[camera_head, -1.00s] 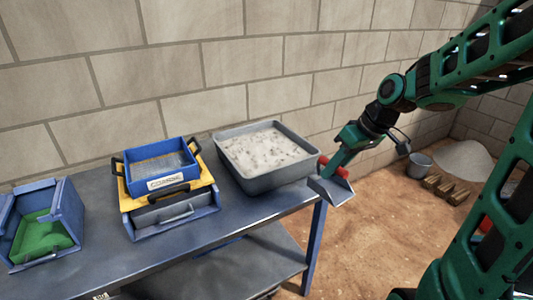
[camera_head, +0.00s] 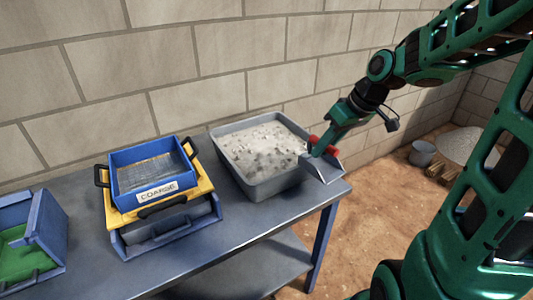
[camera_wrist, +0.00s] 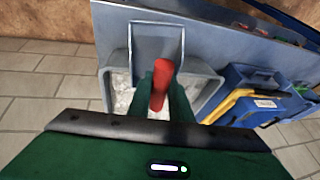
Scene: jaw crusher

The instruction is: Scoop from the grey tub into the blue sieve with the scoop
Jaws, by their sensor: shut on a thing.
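The grey tub (camera_head: 262,186) stands on the bench and holds pale, lumpy material. It also shows in the wrist view (camera_wrist: 205,92). My gripper (camera_head: 325,146) is shut on the red handle of the scoop (camera_head: 325,168). The scoop has a grey metal pan, which is over the right rim of the tub in the head view; I cannot tell whether it touches. In the wrist view the red handle is between my fingers and the scoop pan (camera_wrist: 156,42) looks empty. The blue sieve (camera_head: 148,172), labelled COARSE, sits on a yellow frame left of the tub.
The yellow frame (camera_head: 202,187) rests on a blue-grey box (camera_head: 165,232) on the bench (camera_head: 95,265). A blue bin (camera_head: 45,225) with a green inside stands at the left. A brick wall is behind. A bucket (camera_head: 422,153) and a grey heap stand on the floor at right.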

